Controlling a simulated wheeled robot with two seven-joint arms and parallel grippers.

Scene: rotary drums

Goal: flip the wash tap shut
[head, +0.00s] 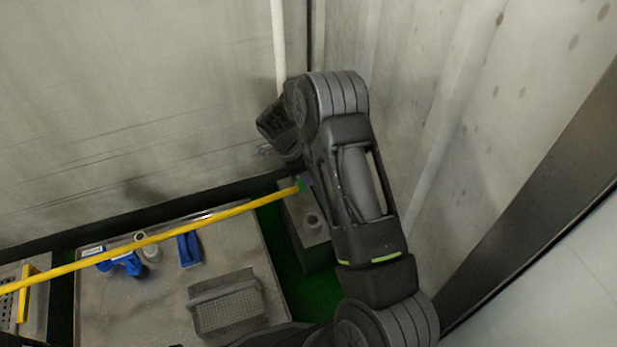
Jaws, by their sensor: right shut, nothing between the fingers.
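My right arm reaches up from the bottom right and bends over near the back wall. My right gripper (277,127) is a dark shape at its end, close to the wall; it is shut and empty, with its fingertips hard to make out. A small grey metal piece (265,149) shows just below it, perhaps part of the wash tap. A white pipe (279,45) runs down the wall to behind my gripper. The tap's handle cannot be made out, and I cannot tell whether my gripper touches it. My left gripper is not in view.
A yellow pole (150,238) crosses above a grey table (115,310) holding blue tools (189,249) and a grey basket (226,303). A grey box (318,249) stands on green floor (281,250) beside my arm. A pale panelled wall (450,120) closes the right side.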

